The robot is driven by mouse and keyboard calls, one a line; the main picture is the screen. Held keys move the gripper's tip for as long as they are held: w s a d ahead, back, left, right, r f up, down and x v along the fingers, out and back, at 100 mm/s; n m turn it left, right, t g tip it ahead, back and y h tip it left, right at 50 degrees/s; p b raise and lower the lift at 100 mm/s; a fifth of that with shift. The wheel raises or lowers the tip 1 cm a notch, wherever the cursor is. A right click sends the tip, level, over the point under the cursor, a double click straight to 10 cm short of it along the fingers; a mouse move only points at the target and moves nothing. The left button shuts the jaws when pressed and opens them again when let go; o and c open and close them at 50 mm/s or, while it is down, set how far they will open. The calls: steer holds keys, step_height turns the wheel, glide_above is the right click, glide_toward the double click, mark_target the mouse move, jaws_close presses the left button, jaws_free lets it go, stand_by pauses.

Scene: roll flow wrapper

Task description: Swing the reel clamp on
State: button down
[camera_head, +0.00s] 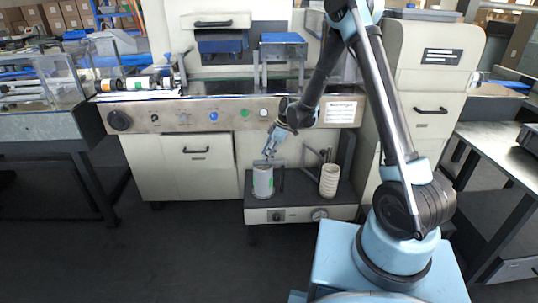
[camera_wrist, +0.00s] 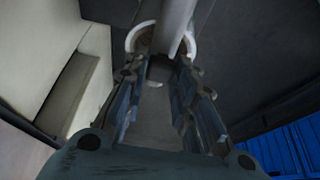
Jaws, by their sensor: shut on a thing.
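My gripper (camera_head: 268,155) is at the top of the left reel (camera_head: 263,184), a pale grey cylinder with a green patch, standing on a low dark shelf. In the wrist view my gripper (camera_wrist: 160,68) is closed around a grey bar (camera_wrist: 174,25), which appears to be the reel clamp. Behind the bar a pale round rim (camera_wrist: 140,36) shows, partly hidden by it and the fingers. I cannot tell from these views how far the clamp is swung.
A ribbed cream roll (camera_head: 329,181) stands to the right on the same shelf (camera_head: 296,190), with dark bars between. The machine's control panel (camera_head: 190,115) is above. A metal table (camera_head: 500,150) is at the right. The floor at front left is clear.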

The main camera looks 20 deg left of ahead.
steer(key=c, duration=1.4)
jaws_free()
steer(key=shift+w+d, duration=0.1)
steer(key=shift+d, duration=0.1)
steer(key=shift+o, duration=0.4)
steer(key=shift+a, duration=0.1)
steer(key=shift+r, duration=0.1)
steer(key=v, duration=1.1)
steer(key=shift+r, duration=0.35)
